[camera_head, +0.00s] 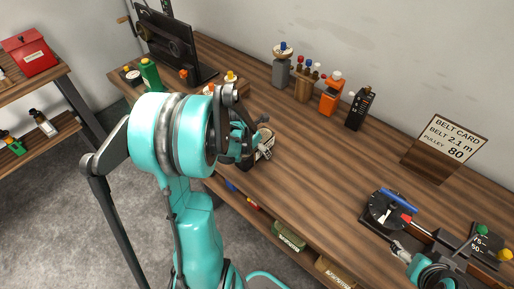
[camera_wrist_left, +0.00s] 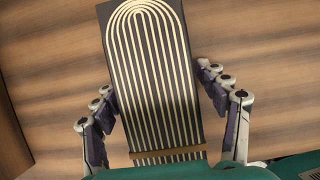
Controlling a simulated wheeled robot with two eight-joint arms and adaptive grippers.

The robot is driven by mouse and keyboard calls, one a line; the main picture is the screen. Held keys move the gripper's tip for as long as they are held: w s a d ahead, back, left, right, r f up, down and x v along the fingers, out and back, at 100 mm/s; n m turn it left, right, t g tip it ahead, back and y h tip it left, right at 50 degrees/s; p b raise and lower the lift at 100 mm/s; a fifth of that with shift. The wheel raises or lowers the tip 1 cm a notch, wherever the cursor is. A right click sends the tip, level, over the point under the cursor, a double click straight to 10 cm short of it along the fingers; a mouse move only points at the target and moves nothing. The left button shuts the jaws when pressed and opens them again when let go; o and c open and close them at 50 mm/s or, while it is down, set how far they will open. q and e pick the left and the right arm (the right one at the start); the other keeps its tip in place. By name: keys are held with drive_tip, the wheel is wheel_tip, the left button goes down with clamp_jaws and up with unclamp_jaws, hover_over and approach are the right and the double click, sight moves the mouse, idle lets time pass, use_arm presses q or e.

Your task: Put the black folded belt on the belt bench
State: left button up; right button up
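The black folded belt (camera_wrist_left: 155,75) has pale lengthwise stripes and a rounded fold, and shows over brown wood in the left wrist view. My left gripper (camera_wrist_left: 168,108) is open, with its fingers on either side of the belt; firm contact is not visible. In the head view my left gripper (camera_head: 258,147) is at the front edge of the long wooden bench (camera_head: 330,165), and my arm and fingers hide most of the belt. My right gripper (camera_head: 402,250) is at the lower right by a dial device; its finger opening is unclear.
A dial device (camera_head: 385,208) with a blue handle and a belt card (camera_head: 445,140) stand on the right. Bottles and tools, including an orange one (camera_head: 331,95), line the back. A dark panel (camera_head: 172,45) stands at the left end. The bench's middle is clear.

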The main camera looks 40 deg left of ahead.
use_arm(q)
drive_tip(key=shift+r, duration=0.1)
drive_tip(key=shift+s+r, duration=0.1)
drive_tip(key=shift+r, duration=0.3)
drive_tip(key=p+v, duration=0.4)
drive_tip(key=v, duration=0.6)
drive_tip(key=shift+s+r, duration=0.15)
drive_tip(key=shift+r, duration=0.15)
drive_tip(key=shift+s+r, duration=0.1)
drive_tip(key=shift+r, duration=0.15)
drive_tip(key=s+d+r+m+t, duration=0.1)
drive_tip(key=s+d+r+m, duration=0.1)
drive_tip(key=d+m, duration=0.4)
drive_tip(key=s+d+r+m, duration=0.2)
drive_tip(key=d+m, duration=0.5)
drive_tip(key=m, duration=1)
drive_tip(key=s+d+r+m+t, duration=0.1)
drive_tip(key=s+d+r+m, duration=0.1)
drive_tip(key=s+d+m, duration=0.2)
drive_tip(key=d+m, duration=0.3)
drive_tip(key=m, duration=0.5)
drive_tip(key=shift+d+t, duration=0.2)
drive_tip(key=shift+t, duration=0.1)
